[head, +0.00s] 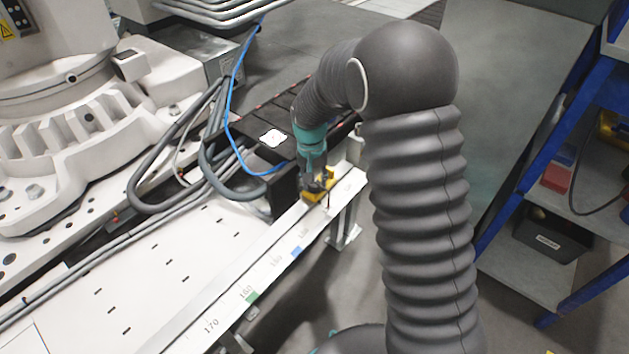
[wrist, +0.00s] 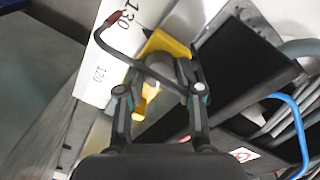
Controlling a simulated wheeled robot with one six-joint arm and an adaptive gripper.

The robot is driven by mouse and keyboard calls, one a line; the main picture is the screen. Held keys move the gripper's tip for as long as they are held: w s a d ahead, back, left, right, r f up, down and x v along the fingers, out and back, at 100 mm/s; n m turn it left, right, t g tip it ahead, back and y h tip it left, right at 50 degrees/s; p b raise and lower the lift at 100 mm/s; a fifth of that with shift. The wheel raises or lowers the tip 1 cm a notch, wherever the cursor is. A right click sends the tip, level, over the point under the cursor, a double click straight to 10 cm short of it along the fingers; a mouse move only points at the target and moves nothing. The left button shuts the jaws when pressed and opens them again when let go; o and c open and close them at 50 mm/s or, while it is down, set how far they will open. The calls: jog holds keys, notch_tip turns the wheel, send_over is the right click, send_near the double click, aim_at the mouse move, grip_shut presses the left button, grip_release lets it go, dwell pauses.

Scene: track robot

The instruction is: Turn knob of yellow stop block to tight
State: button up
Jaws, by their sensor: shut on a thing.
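The yellow stop block (head: 307,196) sits on the white rail with printed numbers (head: 270,262) in the head view. My gripper (head: 317,181) points down onto the block. In the wrist view my gripper (wrist: 160,90) has one finger on each side of the block's grey knob (wrist: 163,72) and is shut on it. A yellow part (wrist: 149,92) shows between the fingers. A thin dark bent rod with a reddish tip (wrist: 113,18) crosses in front of the block. The fingers partly hide the knob.
A black box (head: 287,190) stands close to the block, and a blue cable (head: 229,110) and grey hoses (head: 215,190) run nearby. A large white machine (head: 60,130) is at left. A blue-framed shelf (head: 493,215) stands at right, with open floor before it.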

jog(key=m, duration=0.4)
jog(key=shift+m, duration=0.4)
dwell(0.4)
jog(key=o, duration=1.2)
jog(key=shift+c, duration=0.2)
notch_tip(320, 180, up, 12)
jog(key=shift+w+a, duration=0.2)
jog(key=shift+a, duration=0.05)
